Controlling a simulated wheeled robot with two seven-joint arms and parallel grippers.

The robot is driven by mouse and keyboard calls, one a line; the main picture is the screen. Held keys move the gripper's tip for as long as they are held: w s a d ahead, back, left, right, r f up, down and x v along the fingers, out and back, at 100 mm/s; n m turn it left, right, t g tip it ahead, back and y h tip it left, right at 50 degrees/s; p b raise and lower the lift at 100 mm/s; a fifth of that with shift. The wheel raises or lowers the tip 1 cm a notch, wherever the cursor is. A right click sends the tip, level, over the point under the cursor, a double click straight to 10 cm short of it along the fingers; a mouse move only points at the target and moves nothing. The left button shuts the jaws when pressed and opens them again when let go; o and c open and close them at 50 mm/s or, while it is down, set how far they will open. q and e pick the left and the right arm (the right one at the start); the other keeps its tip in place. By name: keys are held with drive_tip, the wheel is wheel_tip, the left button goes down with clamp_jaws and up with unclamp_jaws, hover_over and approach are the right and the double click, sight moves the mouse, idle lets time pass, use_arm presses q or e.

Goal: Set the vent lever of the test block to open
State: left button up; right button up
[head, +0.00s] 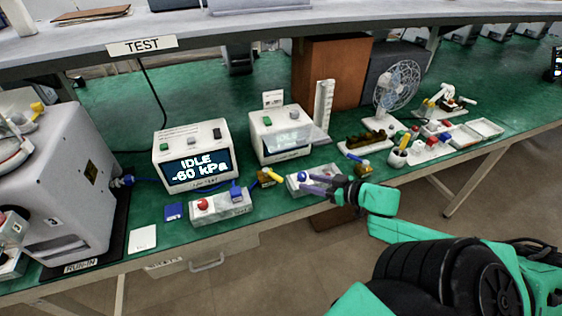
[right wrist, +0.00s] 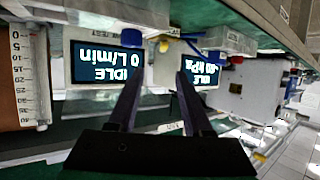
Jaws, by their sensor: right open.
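A small brass-coloured block with a yellow lever (head: 272,177) stands at the bench front between the two display boxes. Left of it is a grey block (head: 221,207) with a red knob and a blue lever (head: 236,190). I cannot tell for sure which is the vent lever, or its setting. My right gripper (head: 309,184) is open and empty, over another grey block (head: 295,184) right of the yellow lever, partly hiding it. The upside-down right wrist view shows my open fingers (right wrist: 158,76), with a yellow part (right wrist: 165,47) beyond them. My left gripper is out of view.
One display box (head: 193,155) reads IDLE -60 kPa; the other display box (head: 282,135) reads IDLE 0 L/min in the wrist view. A large grey machine (head: 60,180) stands left. A fan (head: 398,85) and trays stand right. A shelf (head: 230,27) overhangs the back.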

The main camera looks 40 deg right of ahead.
sight(274, 175)
drive_tip(key=w+a, duration=0.1)
drive_tip(key=w+f+b, duration=0.1)
drive_tip(key=w, duration=0.1)
drive_tip(key=w+a+f+b, duration=0.1)
drive_tip(key=w, duration=0.1)
drive_tip(key=shift+w+a, duration=0.15)
drive_tip(key=shift+a, duration=0.15)
drive_tip(key=x, duration=0.2)
drive_tip(key=b+x, duration=0.1)
drive_tip(key=x, duration=0.1)
drive_tip(key=d+b+x, duration=0.1)
drive_tip(key=x, duration=0.1)
drive_tip(key=shift+f, duration=0.1)
drive_tip(key=shift+w+a+f, duration=0.1)
drive_tip(key=shift+w+a, duration=0.15)
drive_tip(key=shift+w, duration=0.3)
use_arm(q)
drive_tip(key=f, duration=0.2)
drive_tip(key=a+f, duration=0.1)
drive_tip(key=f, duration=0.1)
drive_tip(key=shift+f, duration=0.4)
use_arm(e)
drive_tip(key=shift+f, duration=0.1)
drive_tip(key=shift+d, duration=0.1)
drive_tip(key=shift+c, duration=0.3)
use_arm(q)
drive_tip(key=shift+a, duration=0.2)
use_arm(e)
clamp_jaws()
